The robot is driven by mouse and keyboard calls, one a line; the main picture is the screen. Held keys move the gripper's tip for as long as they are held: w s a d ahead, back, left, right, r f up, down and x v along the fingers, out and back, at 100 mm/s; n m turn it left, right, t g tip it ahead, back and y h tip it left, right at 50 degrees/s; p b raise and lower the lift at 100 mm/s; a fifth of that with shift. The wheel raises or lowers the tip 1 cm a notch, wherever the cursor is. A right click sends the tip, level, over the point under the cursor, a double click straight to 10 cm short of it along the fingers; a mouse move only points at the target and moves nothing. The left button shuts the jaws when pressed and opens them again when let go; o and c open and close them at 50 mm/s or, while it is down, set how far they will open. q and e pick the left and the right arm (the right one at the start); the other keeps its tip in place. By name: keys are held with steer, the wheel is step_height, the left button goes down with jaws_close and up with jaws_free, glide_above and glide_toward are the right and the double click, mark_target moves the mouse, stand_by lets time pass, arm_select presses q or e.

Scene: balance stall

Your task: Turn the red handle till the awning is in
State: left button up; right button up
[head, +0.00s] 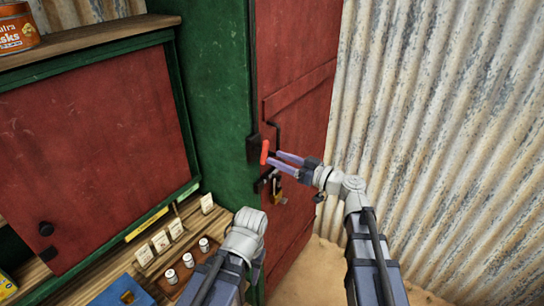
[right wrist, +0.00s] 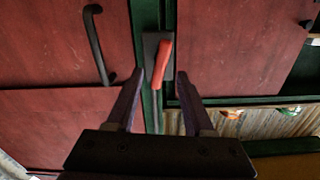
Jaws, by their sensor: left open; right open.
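The red handle (head: 265,152) stands upright on a dark plate on the green post, beside the red door. In the right wrist view the handle (right wrist: 162,63) leans slightly and shows between my finger tips, with a gap on each side. My right gripper (head: 274,158) is open, its fingers pointing at the handle from the right; it also shows in the right wrist view (right wrist: 160,82). My left gripper (head: 247,228) is low in front of the counter, away from the handle; its fingers are hard to make out. I see no awning in these views.
A padlock (head: 276,188) hangs on a latch below the handle. A wooden counter (head: 119,263) carries small jars and cards at lower left. The red door (head: 295,60) has a dark pull bar (right wrist: 97,45). A corrugated wall (head: 440,130) stands at right.

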mark_target(267, 152)
steer(key=shift+v, duration=2.1)
steer(key=shift+w+a+r+n+p, duration=0.15)
steer(key=shift+w+a+n, duration=0.85)
steer(key=shift+n, duration=4.75)
steer(key=shift+w+a+r+n+p, duration=0.15)
steer(key=shift+w+a+n, duration=0.85)
steer(key=shift+n, duration=4.7)
steer(key=shift+w+a+r+n+p, duration=0.15)
steer(key=shift+w+a+n, duration=0.8)
steer(key=shift+n, duration=4.8)
steer(key=shift+s+a, duration=0.4)
steer(key=shift+s, duration=0.05)
